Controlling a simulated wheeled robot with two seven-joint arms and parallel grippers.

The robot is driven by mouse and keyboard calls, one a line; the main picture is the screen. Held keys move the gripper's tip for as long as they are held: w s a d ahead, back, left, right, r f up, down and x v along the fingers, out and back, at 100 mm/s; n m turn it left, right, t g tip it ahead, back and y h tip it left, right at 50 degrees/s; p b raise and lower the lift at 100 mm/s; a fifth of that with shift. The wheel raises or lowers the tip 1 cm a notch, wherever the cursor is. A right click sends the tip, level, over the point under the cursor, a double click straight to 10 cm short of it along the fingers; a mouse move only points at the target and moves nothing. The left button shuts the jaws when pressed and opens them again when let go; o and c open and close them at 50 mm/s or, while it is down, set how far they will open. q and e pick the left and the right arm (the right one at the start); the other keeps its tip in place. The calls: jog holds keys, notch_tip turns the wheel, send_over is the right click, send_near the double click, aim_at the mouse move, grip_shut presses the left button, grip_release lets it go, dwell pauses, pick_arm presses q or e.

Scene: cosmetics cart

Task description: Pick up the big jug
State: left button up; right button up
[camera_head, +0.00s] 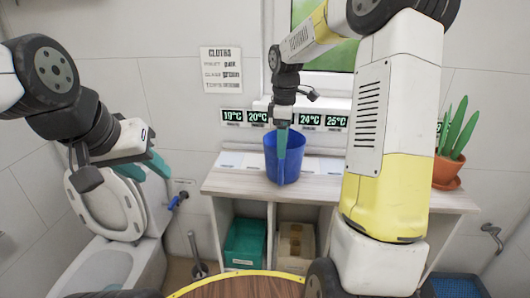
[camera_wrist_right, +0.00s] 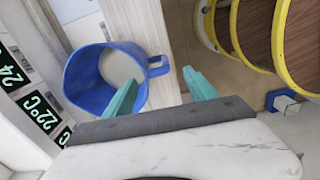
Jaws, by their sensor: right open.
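The big jug (camera_head: 296,165) is blue and stands upright on the wooden counter. Its open top and side handle (camera_wrist_right: 158,66) show in the right wrist view, with a pale grey area inside. My right gripper (camera_head: 281,160) is over the jug, seen nearly edge-on. In the right wrist view (camera_wrist_right: 160,92) its teal fingers are apart, with nothing held. One finger overlaps the jug's rim; the other is beyond the handle's side, over the counter's edge. Whether either touches the jug, I cannot tell. My left gripper (camera_head: 120,165) is open and empty, in front of the toilet.
The counter (camera_head: 230,181) has cubbies with a green bin (camera_head: 245,243) and a cardboard box (camera_head: 296,246). Temperature labels (camera_head: 258,117) line the wall behind the jug. A potted plant (camera_head: 447,168) stands at the right end. A toilet (camera_head: 115,215) is at left.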

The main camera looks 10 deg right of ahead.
aim_at(281, 163)
jog(key=shift+w+f, duration=0.15)
jog(key=shift+f, duration=0.3)
notch_tip(281, 163, down, 7)
jog(key=shift+c, duration=0.3)
grip_shut()
